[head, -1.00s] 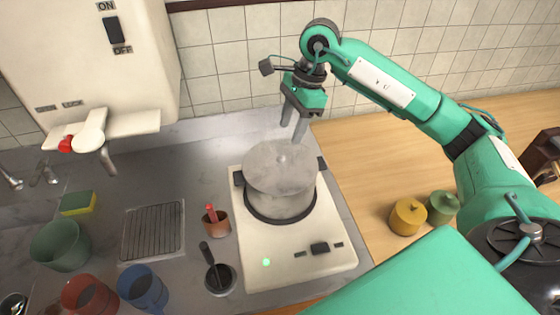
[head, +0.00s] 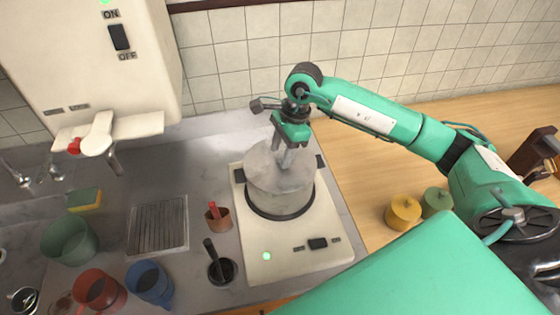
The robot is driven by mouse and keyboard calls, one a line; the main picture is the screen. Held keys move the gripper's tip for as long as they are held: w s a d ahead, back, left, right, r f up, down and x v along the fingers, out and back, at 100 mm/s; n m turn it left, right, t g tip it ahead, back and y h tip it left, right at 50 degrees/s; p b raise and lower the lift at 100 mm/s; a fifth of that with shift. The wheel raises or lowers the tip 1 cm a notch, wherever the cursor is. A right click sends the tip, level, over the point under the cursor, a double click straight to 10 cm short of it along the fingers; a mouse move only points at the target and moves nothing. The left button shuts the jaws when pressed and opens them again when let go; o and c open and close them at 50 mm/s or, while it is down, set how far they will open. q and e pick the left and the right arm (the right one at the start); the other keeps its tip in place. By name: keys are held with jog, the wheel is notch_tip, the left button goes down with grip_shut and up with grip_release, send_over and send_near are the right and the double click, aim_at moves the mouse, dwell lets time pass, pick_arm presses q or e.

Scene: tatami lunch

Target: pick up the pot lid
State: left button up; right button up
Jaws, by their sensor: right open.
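The pot lid (head: 262,165) is a flat grey metal disc lying on the grey pot (head: 280,198). The pot stands on a white cooker (head: 262,236) with dark side handles showing. My right gripper (head: 286,163) is open, pointing down, with its fingers at the middle of the lid, where the knob is. The fingers hide the knob, and I cannot tell whether they touch it. My left gripper is not in view.
A yellow canister (head: 403,213) and a green canister (head: 437,201) stand on the wooden counter at right. The wall unit (head: 90,60) is at upper left.

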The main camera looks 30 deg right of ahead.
grip_shut()
jog(key=shift+r, duration=0.15)
